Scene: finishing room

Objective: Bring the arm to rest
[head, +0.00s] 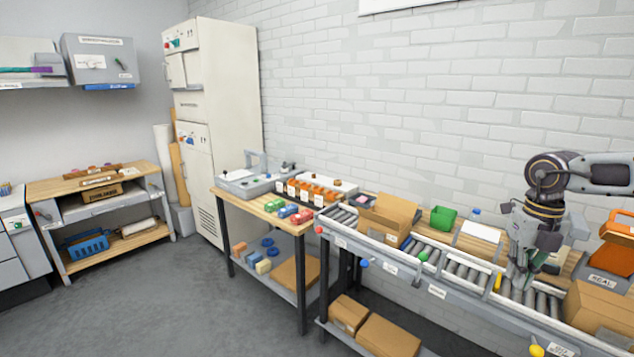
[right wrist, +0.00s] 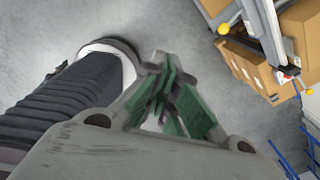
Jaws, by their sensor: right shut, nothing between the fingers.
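My right arm comes in from the right edge of the head view, with its elbow (head: 548,172) bent and the forearm hanging down. My right gripper (head: 517,284) points downward and appears in front of the roller conveyor's right half. In the right wrist view the green-padded fingers (right wrist: 172,103) are together with nothing between them. Grey floor shows beyond them, with a dark ribbed part of my own body at left. My left gripper is in neither view.
The roller conveyor (head: 398,264) carries an open carton (head: 388,216). A closed carton (head: 600,308) and an orange bin (head: 612,254) stand right of my gripper. Cartons (head: 388,338) lie on the shelf below. A workbench (head: 262,212) stands left; the floor (head: 150,300) at left is clear.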

